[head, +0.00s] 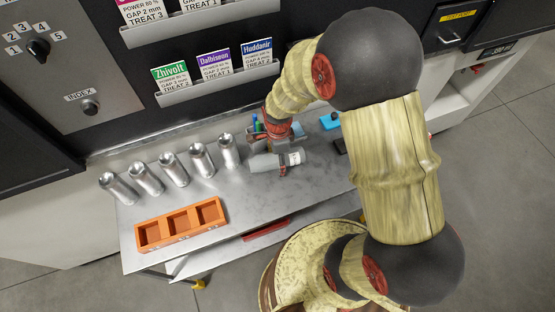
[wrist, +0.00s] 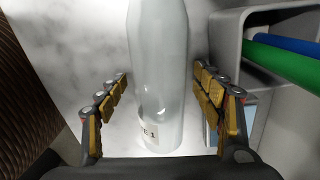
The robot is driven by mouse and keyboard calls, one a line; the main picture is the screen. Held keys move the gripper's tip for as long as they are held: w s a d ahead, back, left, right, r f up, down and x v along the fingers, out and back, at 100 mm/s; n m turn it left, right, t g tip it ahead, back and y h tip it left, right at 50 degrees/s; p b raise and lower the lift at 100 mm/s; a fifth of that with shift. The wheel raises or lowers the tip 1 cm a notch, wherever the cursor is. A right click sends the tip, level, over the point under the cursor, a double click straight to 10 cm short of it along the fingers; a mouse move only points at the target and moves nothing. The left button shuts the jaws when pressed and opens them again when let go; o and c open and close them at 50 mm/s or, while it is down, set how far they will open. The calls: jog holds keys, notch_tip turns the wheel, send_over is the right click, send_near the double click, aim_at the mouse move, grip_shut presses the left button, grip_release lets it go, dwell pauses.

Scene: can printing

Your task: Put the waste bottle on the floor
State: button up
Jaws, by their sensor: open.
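The waste bottle (head: 264,162) is a pale grey bottle with a white label. It appears to lie on its side on the metal table, below my arm's end in the head view. In the wrist view the bottle (wrist: 158,70) runs between the two fingers of my gripper (wrist: 159,86), with a label ending in "E 1" near the palm. My gripper is open, with a gap on each side of the bottle. In the head view my gripper (head: 281,158) is at the bottle, and its wrist hides part of the area behind.
Several silver cans (head: 174,169) stand left of the bottle. An orange three-compartment tray (head: 181,224) is at the table's front left. A grey holder (wrist: 228,48) with green and blue items stands close to the right finger. Grey floor (head: 520,150) is open at right.

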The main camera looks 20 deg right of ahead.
jog(key=c, duration=1.4)
jog(key=shift+o, duration=0.2)
jog(key=shift+r, duration=0.1)
